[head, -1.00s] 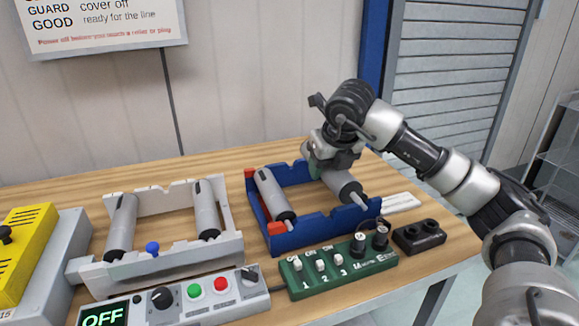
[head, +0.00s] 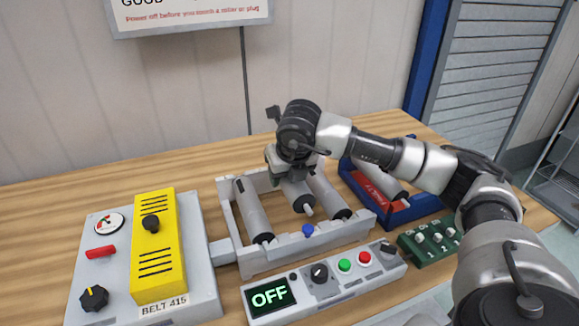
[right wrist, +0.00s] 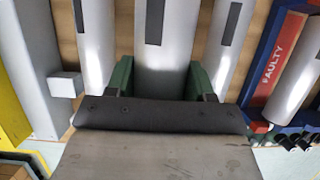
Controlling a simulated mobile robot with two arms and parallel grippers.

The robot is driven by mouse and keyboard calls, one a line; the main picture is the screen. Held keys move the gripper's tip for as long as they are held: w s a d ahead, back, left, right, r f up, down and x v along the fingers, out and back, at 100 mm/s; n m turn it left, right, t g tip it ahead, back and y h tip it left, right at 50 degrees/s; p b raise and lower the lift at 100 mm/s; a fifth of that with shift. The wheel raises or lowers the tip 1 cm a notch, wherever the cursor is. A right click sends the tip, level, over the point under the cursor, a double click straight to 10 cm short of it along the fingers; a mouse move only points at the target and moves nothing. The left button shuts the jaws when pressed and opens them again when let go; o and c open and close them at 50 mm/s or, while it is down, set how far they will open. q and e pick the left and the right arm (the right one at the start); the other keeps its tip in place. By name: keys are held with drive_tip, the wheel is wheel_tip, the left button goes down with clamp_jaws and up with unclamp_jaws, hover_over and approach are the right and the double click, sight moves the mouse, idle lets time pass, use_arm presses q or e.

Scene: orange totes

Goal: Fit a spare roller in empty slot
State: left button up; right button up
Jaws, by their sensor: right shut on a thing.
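My right gripper (head: 293,172) is shut on a grey roller (head: 299,195) with a dark end and thin axle tip. It holds the roller over the middle of the grey frame (head: 275,258), between two seated rollers, left (head: 252,210) and right (head: 326,193). The held roller lies roughly parallel to them. Its near end appears above and short of the front rail; whether its far end touches the frame is hidden by the gripper. In the right wrist view, green fingers grip both sides of the held roller (right wrist: 164,60). My left gripper is not in view.
A blue tray (head: 408,217) with one roller (head: 378,181) and a red FAULTY strip (right wrist: 274,60) stands right of the frame. A control box (head: 325,285) reading OFF lies in front. A box with a yellow cover (head: 153,250) is left. A green switch block (head: 430,240) sits front right.

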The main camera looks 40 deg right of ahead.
drive_tip(key=shift+s+d+f+b, duration=0.1)
drive_tip(key=shift+d+f+b, duration=0.15)
drive_tip(key=shift+f, duration=0.65)
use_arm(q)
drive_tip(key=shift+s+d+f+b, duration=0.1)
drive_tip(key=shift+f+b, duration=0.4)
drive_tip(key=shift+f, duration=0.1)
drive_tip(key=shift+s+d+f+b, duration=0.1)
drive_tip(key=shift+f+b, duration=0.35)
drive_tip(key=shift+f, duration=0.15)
use_arm(e)
wheel_tip(320, 180, down, 3)
drive_tip(key=shift+a, duration=0.1)
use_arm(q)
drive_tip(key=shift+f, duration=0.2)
use_arm(e)
drive_tip(key=shift+f, duration=0.15)
use_arm(q)
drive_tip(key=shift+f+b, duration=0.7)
drive_tip(key=shift+b, duration=0.2)
use_arm(e)
drive_tip(key=shift+f, duration=0.65)
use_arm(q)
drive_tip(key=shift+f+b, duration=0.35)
use_arm(e)
drive_tip(key=shift+f, duration=0.3)
drive_tip(key=o, duration=1.3)
